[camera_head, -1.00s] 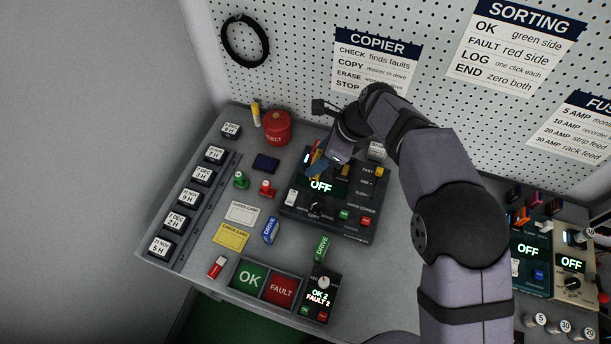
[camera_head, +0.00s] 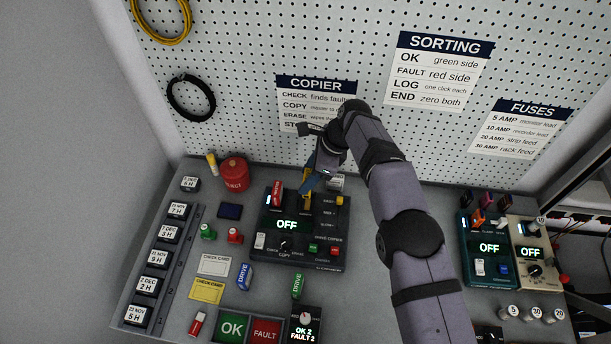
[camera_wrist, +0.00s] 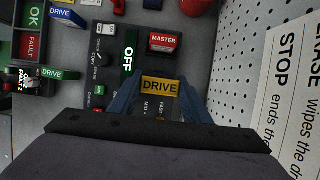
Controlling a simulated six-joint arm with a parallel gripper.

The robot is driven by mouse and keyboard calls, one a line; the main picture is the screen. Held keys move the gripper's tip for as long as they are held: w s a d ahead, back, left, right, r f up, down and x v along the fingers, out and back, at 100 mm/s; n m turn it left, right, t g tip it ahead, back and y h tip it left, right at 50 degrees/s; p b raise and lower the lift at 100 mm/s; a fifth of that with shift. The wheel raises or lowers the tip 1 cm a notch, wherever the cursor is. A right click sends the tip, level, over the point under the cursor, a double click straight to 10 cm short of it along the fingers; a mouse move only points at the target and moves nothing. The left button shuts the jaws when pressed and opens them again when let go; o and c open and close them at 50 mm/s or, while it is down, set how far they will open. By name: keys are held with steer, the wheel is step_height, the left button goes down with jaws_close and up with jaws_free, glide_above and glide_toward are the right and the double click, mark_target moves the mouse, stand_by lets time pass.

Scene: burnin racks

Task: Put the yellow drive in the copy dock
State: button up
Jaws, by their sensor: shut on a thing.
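The yellow drive (camera_wrist: 160,87) is between the blue fingers of my gripper (camera_wrist: 158,96), its DRIVE label facing the wrist camera. In the head view, the yellow drive (camera_head: 307,203) is upright at the back of the dark copier (camera_head: 327,247), just right of the red MASTER drive (camera_head: 277,191). My gripper (camera_head: 311,186) is shut on its top. The drive's lower end is at the copy dock beside the master; I cannot tell how deep it sits there. The copier display (camera_head: 287,225) reads OFF.
A blue drive (camera_head: 245,277) and a green drive (camera_head: 298,286) lie in front of the copier. A red reject bin (camera_head: 234,175) stands at the back left. The OK bin (camera_head: 232,327) and FAULT bin (camera_head: 265,331) are at the front. The pegboard rises close behind my gripper.

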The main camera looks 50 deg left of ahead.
steer(key=shift+f, duration=0.15)
steer(key=shift+f+b, duration=1.8)
steer(key=shift+f, duration=0.8)
steer(key=shift+f+b, duration=1.15)
steer(key=shift+f, duration=0.05)
stand_by(2.0)
steer(key=o, duration=1.6)
steer(key=shift+r+p, duration=2.3)
steer(key=shift+r, duration=1.2)
